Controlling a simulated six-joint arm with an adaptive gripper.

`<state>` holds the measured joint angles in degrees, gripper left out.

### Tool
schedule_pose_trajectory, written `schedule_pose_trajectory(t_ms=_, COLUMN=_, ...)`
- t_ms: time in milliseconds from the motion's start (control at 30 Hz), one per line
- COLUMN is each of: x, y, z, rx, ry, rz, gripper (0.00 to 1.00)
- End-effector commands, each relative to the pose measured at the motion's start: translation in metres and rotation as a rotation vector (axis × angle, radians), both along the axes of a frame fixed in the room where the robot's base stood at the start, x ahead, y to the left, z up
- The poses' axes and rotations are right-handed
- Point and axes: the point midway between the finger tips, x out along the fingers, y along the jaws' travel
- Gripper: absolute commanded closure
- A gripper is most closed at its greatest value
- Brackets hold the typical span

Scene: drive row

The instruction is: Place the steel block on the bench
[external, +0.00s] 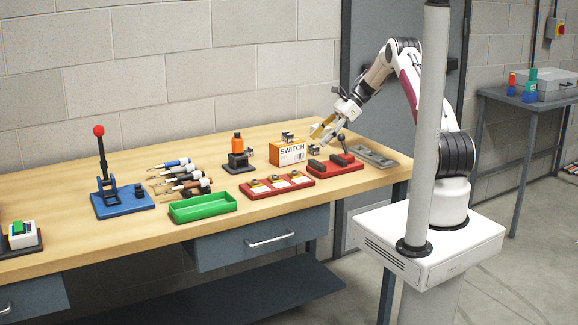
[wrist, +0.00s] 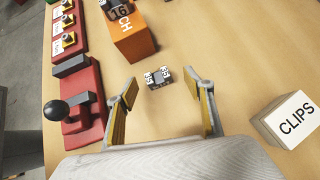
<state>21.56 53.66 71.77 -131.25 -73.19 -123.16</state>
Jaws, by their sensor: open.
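A small grey metal block marked 35 (wrist: 158,77) lies on the wooden bench (wrist: 185,30). In the external view it shows beside the orange SWITCH box, just under my gripper (external: 320,132). Another dark block, marked 16 (wrist: 120,10), sits on top of the SWITCH box (wrist: 132,40); it also shows in the external view (external: 287,138). I cannot tell from looks alone which is the steel block. My gripper (wrist: 168,105) is open and empty, with the block marked 35 beyond its fingertips, roughly centred between them and apart from both.
A red fixture with a black-knobbed lever (wrist: 80,110) stands left of my gripper. A white CLIPS box (wrist: 290,118) stands to the right. A red switch row (external: 277,187), green tray (external: 203,207) and grey tray (external: 374,156) lie on the bench. Bare wood surrounds the block marked 35.

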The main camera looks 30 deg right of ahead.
Motion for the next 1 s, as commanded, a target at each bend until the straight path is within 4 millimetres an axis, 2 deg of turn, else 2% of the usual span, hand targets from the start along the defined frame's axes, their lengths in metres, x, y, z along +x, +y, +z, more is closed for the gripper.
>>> schedule_pose_trajectory(t_ms=400, x=-0.001, y=0.030, z=-0.029, rx=0.001, ry=0.001, rz=0.001, gripper=0.48)
schedule_pose_trajectory(t_ms=1000, x=0.000, y=0.033, z=-0.033, rx=0.000, ry=0.000, rz=0.000, gripper=0.48)
